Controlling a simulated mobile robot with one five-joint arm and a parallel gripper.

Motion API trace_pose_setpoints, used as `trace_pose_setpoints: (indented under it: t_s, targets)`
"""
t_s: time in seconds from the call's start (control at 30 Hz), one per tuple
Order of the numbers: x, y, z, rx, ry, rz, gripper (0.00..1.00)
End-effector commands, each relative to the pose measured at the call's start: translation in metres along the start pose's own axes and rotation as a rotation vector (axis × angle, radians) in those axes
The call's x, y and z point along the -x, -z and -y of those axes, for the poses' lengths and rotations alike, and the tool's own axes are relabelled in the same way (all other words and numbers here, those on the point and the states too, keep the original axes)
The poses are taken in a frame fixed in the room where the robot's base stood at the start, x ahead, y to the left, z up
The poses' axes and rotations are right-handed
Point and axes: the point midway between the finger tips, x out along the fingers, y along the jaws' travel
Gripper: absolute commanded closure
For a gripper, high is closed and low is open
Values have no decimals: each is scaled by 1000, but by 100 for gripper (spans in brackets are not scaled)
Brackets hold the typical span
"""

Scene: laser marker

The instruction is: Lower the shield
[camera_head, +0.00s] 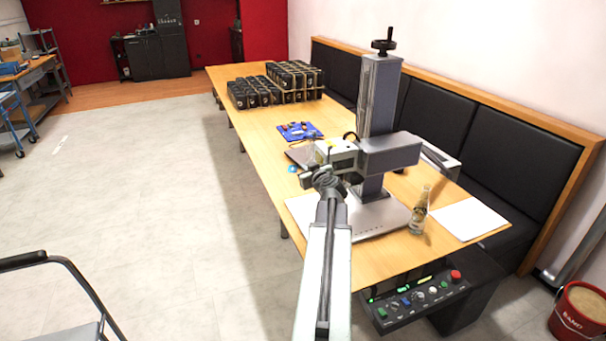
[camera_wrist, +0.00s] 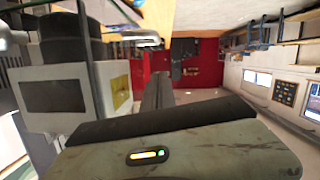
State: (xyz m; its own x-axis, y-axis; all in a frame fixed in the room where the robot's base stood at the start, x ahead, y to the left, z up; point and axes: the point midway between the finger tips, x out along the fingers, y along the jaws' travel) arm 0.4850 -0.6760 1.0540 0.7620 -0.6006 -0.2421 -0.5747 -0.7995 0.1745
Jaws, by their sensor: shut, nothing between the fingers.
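The laser marker (camera_head: 378,100) stands on the wooden table, with a tall grey column and a horizontal head. At the front of the head is a light grey boxy part with small tinted windows, which looks like the shield (camera_head: 345,157). It sits high above the machine's base plate. My gripper (camera_head: 308,178) is at the shield's front left, partly hidden by my wrist. In the wrist view my gripper (camera_wrist: 158,78) is shut and empty, beside the shield. I cannot tell whether they touch.
A glass bottle (camera_head: 419,211) stands at the base's right, near a white sheet (camera_head: 467,219). A control panel (camera_head: 420,301) hangs below the table's near edge. Dark boxes (camera_head: 275,85) and a blue tray (camera_head: 299,131) lie farther back. The floor at left is largely clear.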

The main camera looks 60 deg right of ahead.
Motion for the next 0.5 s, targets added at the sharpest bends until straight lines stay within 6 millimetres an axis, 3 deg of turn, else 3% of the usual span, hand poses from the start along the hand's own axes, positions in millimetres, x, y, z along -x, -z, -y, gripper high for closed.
trace_pose_setpoints:
  t_s: [0.03,0.13,0.5]
  targets:
    - [-6,-21,1,0,-1,0,100]
    - [-9,-35,2,0,-2,0,100]
    - [-10,-38,0,0,-3,1,100]
